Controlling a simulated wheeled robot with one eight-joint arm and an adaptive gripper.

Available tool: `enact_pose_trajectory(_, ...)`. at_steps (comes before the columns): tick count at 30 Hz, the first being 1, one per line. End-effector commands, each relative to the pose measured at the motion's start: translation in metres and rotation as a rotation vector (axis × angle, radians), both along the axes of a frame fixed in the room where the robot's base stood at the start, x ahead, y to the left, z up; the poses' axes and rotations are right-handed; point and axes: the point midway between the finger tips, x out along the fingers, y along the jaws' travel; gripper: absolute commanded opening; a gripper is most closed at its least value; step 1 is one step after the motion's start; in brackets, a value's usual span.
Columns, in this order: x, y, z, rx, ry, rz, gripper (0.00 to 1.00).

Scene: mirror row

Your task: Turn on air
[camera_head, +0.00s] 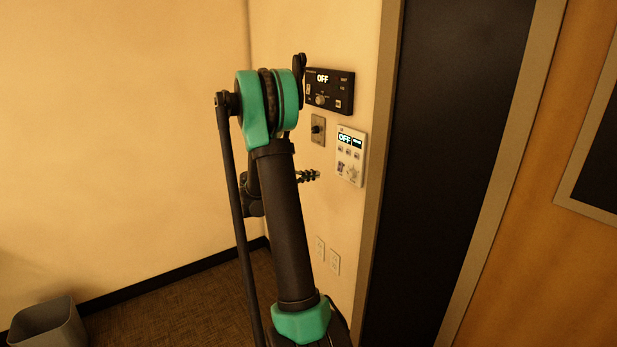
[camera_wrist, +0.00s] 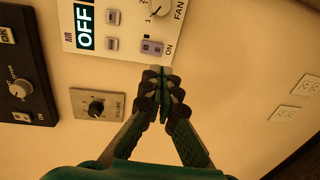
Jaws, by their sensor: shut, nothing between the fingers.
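The white air panel (camera_head: 350,168) is on the wall left of the dark door, and its display reads OFF. In the wrist view the air panel (camera_wrist: 125,14) appears rotated, with "AIR", an OFF display (camera_wrist: 85,26), a FAN knob (camera_wrist: 160,8) and several small buttons. A greyish button (camera_wrist: 152,47) marked ON sits near the panel's lower edge. My gripper (camera_wrist: 158,74) is shut and empty, its tips at the panel edge just below the ON button. I cannot tell whether they touch the panel. In the head view my gripper (camera_head: 311,175) shows left of the panel.
A black panel (camera_head: 345,101) reading OFF is above, also at left in the wrist view (camera_wrist: 38,60). A volume knob plate (camera_head: 318,139) sits between the panels. Two outlet plates (camera_head: 335,262) are lower on the wall. A bin (camera_head: 60,325) stands on the floor at left.

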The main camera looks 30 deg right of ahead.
Motion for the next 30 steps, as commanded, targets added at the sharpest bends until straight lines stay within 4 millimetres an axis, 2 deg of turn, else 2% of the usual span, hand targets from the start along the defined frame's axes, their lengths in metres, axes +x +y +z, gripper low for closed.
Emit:
enact_pose_trajectory(1, 0.0, -0.012, -0.001, 0.0, 0.0, -0.003, 0.0)
enact_pose_trajectory(9, 0.004, -0.062, -0.008, 0.0, 0.0, -0.002, 0.0)
enact_pose_trajectory(15, 0.006, -0.086, -0.011, 0.001, -0.001, -0.001, 0.0)
enact_pose_trajectory(21, 0.008, -0.093, -0.012, 0.001, 0.0, 0.001, 0.0)
enact_pose_trajectory(30, 0.008, -0.094, -0.012, 0.0, 0.0, 0.001, 0.0)
